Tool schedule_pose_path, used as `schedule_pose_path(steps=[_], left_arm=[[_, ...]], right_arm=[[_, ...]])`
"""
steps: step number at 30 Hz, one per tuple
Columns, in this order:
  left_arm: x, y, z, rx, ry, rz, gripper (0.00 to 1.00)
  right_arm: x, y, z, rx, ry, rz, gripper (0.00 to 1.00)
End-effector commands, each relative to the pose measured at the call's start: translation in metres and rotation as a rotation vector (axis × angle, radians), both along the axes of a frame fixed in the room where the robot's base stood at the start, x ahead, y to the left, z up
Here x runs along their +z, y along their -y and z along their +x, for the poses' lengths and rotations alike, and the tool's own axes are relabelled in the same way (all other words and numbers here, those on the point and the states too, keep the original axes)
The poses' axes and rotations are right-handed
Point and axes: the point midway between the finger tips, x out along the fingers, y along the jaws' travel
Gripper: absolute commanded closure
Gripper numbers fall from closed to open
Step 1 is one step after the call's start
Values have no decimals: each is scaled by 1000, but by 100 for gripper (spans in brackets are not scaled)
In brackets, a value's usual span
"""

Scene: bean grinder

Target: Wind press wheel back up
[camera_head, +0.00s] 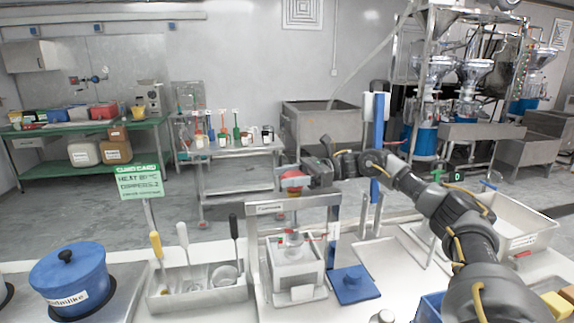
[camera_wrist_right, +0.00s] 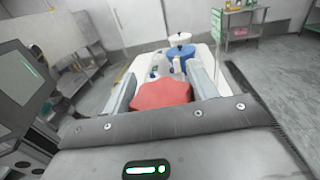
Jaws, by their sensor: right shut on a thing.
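The press (camera_head: 268,210) is a grey metal frame on the white counter, with a screw and plate below its crossbar. A white square box (camera_head: 297,277) stands inside the frame under the screw. The red press wheel (camera_head: 291,173) sits on top of the press. My right gripper (camera_head: 298,180) reaches in from the right at wheel height and is shut on the wheel. In the right wrist view, the red wheel (camera_wrist_right: 160,94) fills the space between the two grey fingers. My left gripper is not in view.
A blue pot (camera_head: 68,280) and a grey tray (camera_head: 198,292) with upright-handled tools stand left of the press. A green cure card (camera_head: 139,182) stands behind the tray. A white bin (camera_head: 516,234) is at the right.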

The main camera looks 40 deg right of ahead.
Motion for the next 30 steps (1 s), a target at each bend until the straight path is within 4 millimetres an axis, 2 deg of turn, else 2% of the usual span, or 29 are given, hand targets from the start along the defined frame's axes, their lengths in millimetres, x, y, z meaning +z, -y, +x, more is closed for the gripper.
schedule_pose_path(steps=[1,3,12,20,26,30], left_arm=[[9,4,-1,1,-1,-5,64],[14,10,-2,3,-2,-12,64],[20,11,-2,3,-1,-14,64],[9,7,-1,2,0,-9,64],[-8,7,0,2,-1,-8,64],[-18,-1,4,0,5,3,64]], right_arm=[[7,1,0,24,1,1,65],[8,0,0,63,2,0,65],[3,-1,-3,236,6,-4,65],[-1,-1,-6,375,6,-2,65],[-4,-1,-8,478,5,-3,65],[-4,-1,-9,545,6,-2,65]])
